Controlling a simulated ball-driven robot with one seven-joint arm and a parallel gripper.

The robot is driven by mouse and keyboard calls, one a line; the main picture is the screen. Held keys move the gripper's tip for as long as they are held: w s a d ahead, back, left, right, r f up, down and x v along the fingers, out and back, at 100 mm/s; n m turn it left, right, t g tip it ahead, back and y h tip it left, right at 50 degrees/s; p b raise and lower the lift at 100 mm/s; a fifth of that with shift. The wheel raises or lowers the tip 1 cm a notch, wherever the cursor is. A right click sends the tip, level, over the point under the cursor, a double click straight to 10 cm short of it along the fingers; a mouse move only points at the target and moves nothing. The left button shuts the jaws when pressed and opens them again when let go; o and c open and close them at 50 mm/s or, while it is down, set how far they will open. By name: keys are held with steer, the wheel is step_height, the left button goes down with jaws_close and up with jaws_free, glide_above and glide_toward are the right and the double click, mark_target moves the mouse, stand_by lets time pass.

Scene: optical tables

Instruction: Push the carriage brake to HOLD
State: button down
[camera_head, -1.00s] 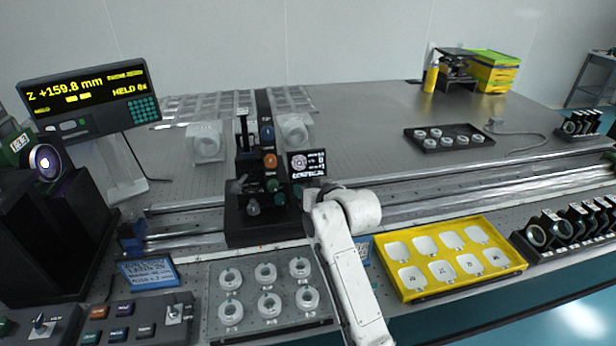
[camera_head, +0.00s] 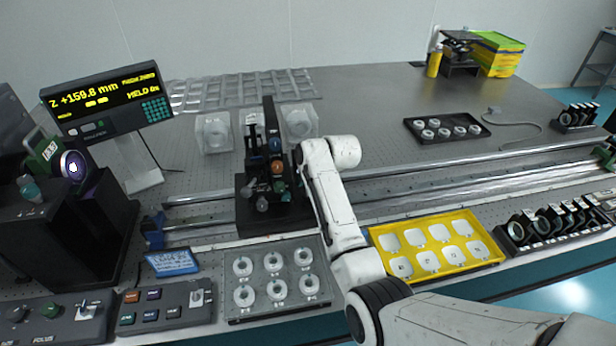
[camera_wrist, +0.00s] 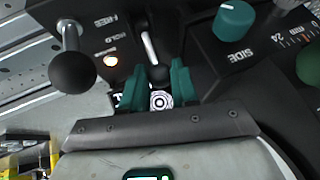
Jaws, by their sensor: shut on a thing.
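The carriage (camera_head: 243,220) is a black block with coloured knobs on the rail, left of my arm in the head view. In the wrist view, the brake lever (camera_wrist: 149,46) is a slim silver stick in a dark slot, beside FREE and HOLD labels. A small lamp (camera_wrist: 110,60) glows beside it. My gripper (camera_wrist: 156,82) has green fingers on both sides of the lever's near end and is shut on it; the contact is partly hidden. A round target mark (camera_wrist: 160,101) shows between the fingers. My arm hides the gripper in the head view.
A black ball knob (camera_wrist: 72,72) on a silver stem stands left of the fingers; a teal SIDE knob (camera_wrist: 234,20) is at right. A tray of white rings (camera_head: 243,310) and a yellow tray (camera_head: 490,262) lie in front of the rail. The readout (camera_head: 106,98) shows Z +159.8 mm.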

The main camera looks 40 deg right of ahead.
steer(key=shift+w+d, duration=0.1)
stand_by(0.3)
steer(key=c, duration=0.9)
jaws_free()
steer(key=shift+o, duration=0.2)
